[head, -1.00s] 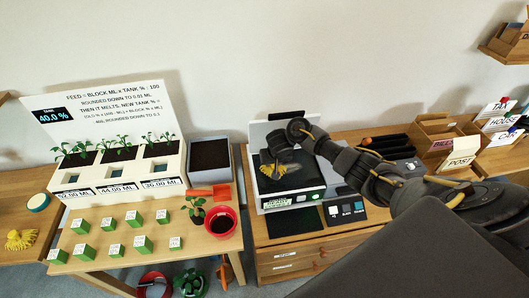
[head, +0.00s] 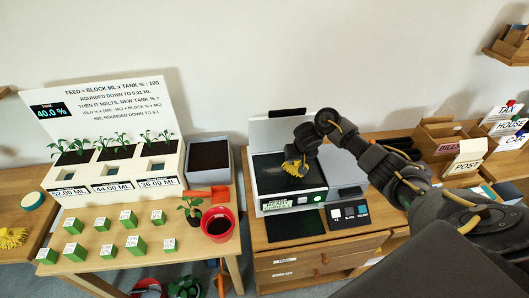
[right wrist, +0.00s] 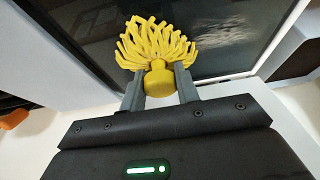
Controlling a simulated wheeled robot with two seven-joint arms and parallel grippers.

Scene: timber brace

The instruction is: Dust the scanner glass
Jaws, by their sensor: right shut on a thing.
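The scanner (head: 257,207) stands on the wooden cabinet with its lid up at the back. Its dark glass (head: 274,181) shows in the head view, and the glass also fills the top of the right wrist view (right wrist: 232,30). My right gripper (head: 294,157) is over the right part of the glass. It is shut on the base of a yellow duster (right wrist: 158,50), whose strands also show in the head view (head: 296,169). The strands reach over the glass; I cannot tell whether they touch it. My left gripper is not in view.
A second yellow duster-like thing (head: 12,238) lies on the far left table. A planter box, green blocks and a red pot (head: 218,224) fill the table left of the scanner. Card boxes (head: 440,135) stand at the right.

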